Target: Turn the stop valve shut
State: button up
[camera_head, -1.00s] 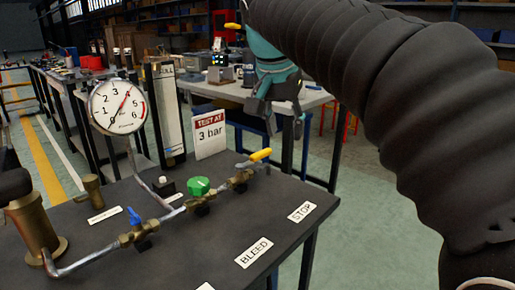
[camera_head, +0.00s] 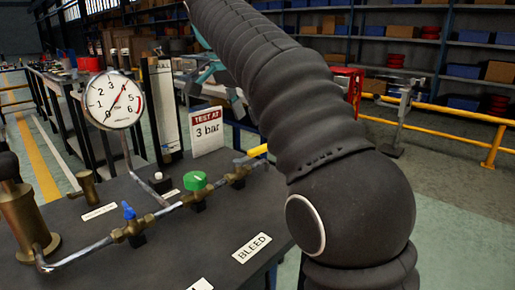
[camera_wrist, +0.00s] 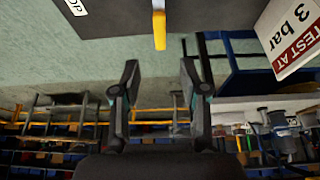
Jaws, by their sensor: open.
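The stop valve's yellow-tipped handle (camera_head: 257,151) sits at the right end of the pipe on the dark bench. It appears roughly in line with the pipe; my arm covers ground just right of it. The wrist view shows the yellow handle (camera_wrist: 159,32) sticking out past the bench edge, ahead of my gripper. My gripper (camera_wrist: 160,82) is open and empty, its two fingers apart, with the handle centred between their lines but not between the fingertips. In the head view my gripper is mostly hidden behind my arm.
A green knob (camera_head: 195,181) and a blue-handled valve (camera_head: 129,211) sit along the same pipe. A pressure gauge (camera_head: 113,100) stands behind, its red needle near 4. A "TEST AT 3 bar" sign (camera_head: 207,131) stands near the handle. Open floor lies right of the bench.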

aim_at(259, 147)
jog(key=b+x, duration=0.2)
jog(key=x, duration=0.7)
jog(key=shift+w+f, duration=0.1)
jog(key=shift+f, duration=0.1)
grip_shut()
